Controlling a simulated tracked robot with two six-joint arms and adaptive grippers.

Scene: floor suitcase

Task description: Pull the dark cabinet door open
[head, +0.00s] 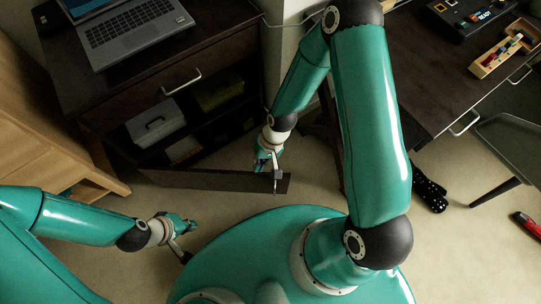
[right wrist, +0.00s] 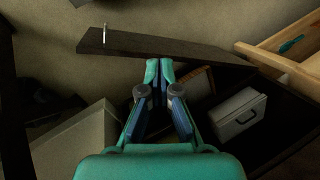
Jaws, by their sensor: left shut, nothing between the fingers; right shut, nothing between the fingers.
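The dark cabinet (head: 235,50) has a drawer above and an open compartment below. Its dark door (head: 215,180) stands swung out from the front, its handle (head: 277,178) near the free right end. In the right wrist view the door (right wrist: 165,48) crosses the top, with the handle (right wrist: 105,36) on its far side. My right gripper (head: 266,166) is shut and empty, at the door's inner side near the free end; its fingertips (right wrist: 160,68) sit close to the door's edge, and I cannot tell if they touch. My left gripper (head: 187,226) is shut and empty, over the floor before the door.
Inside the cabinet are a white case (head: 155,120) and a green box (head: 218,92). A laptop (head: 130,25) sits on top. A wooden cabinet (head: 50,110) stands at left, a dark desk (head: 440,70) at right. A dark patterned object (head: 430,192) lies on the floor.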

